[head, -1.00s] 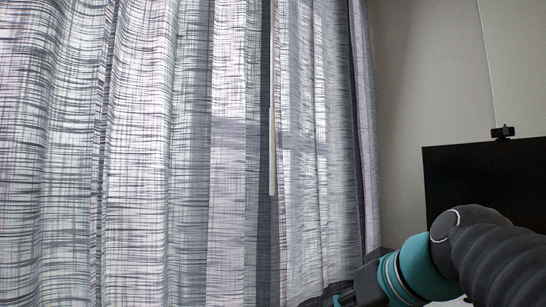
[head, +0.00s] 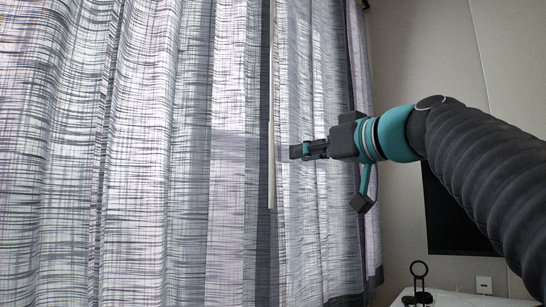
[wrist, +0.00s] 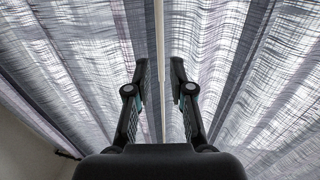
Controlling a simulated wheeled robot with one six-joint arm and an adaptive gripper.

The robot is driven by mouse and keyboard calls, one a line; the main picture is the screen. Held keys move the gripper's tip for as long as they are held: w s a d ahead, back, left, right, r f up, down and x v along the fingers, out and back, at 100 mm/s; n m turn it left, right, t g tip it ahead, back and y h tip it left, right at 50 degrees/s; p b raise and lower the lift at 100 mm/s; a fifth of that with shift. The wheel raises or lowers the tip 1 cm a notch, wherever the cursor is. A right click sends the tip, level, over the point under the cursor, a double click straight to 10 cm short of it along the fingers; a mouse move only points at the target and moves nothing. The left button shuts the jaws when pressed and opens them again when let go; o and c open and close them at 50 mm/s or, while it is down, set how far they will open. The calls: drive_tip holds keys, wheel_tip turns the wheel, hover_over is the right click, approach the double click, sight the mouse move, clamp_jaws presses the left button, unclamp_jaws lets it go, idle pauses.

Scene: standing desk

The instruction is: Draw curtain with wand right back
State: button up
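The curtain (head: 170,190) is a grey and white sheer cloth with a woven line pattern. It hangs in folds over a bright window and fills the left and middle of the head view. The pale wand (head: 271,165) hangs upright in front of it, near a dark fold. My gripper (head: 293,152) is just right of the wand in the head view, pointing left at it. In the wrist view my gripper (wrist: 158,75) has its two fingers apart, with the wand (wrist: 160,60) showing upright in line with the gap. The wand appears to be beyond the fingertips, not gripped.
A dark monitor (head: 450,215) stands at the right behind my arm. A white desk top (head: 455,299) with a small black ring-topped stand (head: 418,283) is at the lower right. The plain wall (head: 420,50) is right of the curtain.

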sight(273, 158)
drive_tip(key=p+x, duration=0.2)
drive_tip(key=x, duration=0.8)
clamp_jaws()
